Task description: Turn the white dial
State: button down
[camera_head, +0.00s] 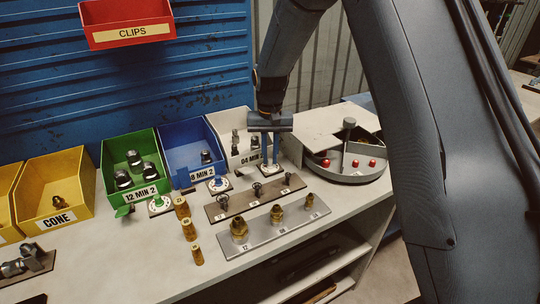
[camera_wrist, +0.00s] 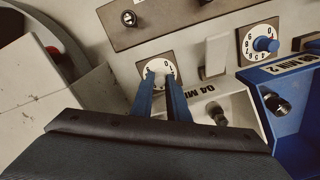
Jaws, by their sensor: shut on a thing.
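The white dial (camera_wrist: 161,69) is a white numbered disc on a square brown plate in the wrist view. It stands at the bench beside the white 04 MIN bin (camera_head: 226,129), and in the head view my gripper partly covers it. My gripper (camera_wrist: 160,84) points down over the dial. Its two blue fingers are shut on the dial's knob, which is mostly hidden between them. In the head view my gripper (camera_head: 270,160) is right of the white bin.
A dial with a blue knob (camera_wrist: 265,44) and a white lever (camera_wrist: 215,55) stand close by. The blue bin (camera_head: 188,140) and green bin (camera_head: 128,160) are to the left. A round tray with red balls (camera_head: 352,170) is to the right. Fitting racks (camera_head: 275,232) lie in front.

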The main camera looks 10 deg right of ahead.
aim_at(270, 159)
jog(key=shift+r+n, duration=0.1)
jog(key=shift+n, duration=1)
jog(key=shift+w, duration=0.1)
jog(key=c, duration=1.7)
grip_release()
notch_tip(270, 159, up, 8)
jog(key=shift+f+b, duration=0.2)
jog(key=shift+b, duration=0.85)
